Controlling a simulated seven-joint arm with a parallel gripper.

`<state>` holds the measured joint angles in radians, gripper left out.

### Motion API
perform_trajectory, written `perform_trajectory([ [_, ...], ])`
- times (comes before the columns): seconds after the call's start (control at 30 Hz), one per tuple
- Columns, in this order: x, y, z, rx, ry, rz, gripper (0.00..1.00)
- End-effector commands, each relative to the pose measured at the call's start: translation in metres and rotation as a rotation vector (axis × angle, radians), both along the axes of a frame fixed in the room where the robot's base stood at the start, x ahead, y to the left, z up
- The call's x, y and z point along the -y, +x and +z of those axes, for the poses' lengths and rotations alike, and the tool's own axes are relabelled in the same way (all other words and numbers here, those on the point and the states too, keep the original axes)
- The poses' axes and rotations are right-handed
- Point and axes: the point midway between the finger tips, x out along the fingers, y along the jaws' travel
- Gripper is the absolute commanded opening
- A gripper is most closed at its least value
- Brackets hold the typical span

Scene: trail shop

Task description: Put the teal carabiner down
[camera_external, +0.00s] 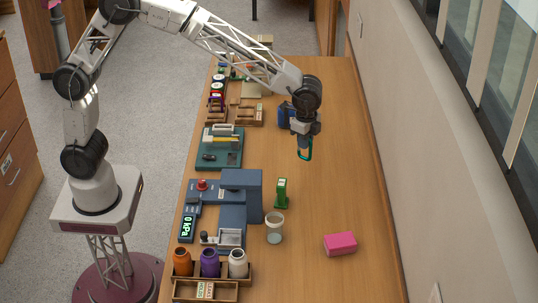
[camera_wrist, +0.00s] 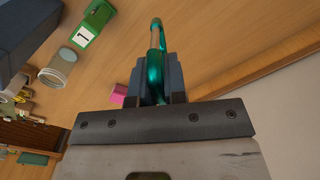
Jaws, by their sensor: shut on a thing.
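The teal carabiner (camera_external: 309,153) hangs below my gripper (camera_external: 304,140) in the external view, over the wooden table (camera_external: 345,200). My gripper is shut on it. In the wrist view the carabiner (camera_wrist: 156,50) stands out between the two dark fingers of my gripper (camera_wrist: 159,82), its loop pointing away from the palm. In the external view it appears held above the table, but I cannot tell how high.
A green block marked 1 (camera_external: 281,193), a clear jar (camera_external: 275,229) and a pink block (camera_external: 340,244) stand on the table nearer the camera. A blue-grey press (camera_external: 242,190) is to the left. A dark blue object (camera_external: 287,112) sits behind my gripper. The right side is clear.

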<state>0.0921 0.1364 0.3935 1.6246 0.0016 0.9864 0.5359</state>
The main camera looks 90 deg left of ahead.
Motion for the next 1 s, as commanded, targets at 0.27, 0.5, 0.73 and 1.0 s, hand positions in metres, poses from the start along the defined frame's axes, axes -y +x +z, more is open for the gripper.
perform_trajectory([
  [0.27, 0.086, 0.043, -0.006, 0.0, 0.0, -0.092, 0.0],
  [0.5, 0.137, 0.063, -0.011, 0.001, 0.0, -0.141, 0.0],
  [0.73, 0.152, 0.068, -0.012, 0.001, 0.0, -0.157, 0.0],
  [1.0, 0.152, 0.068, -0.012, 0.001, 0.0, -0.156, 0.0],
])
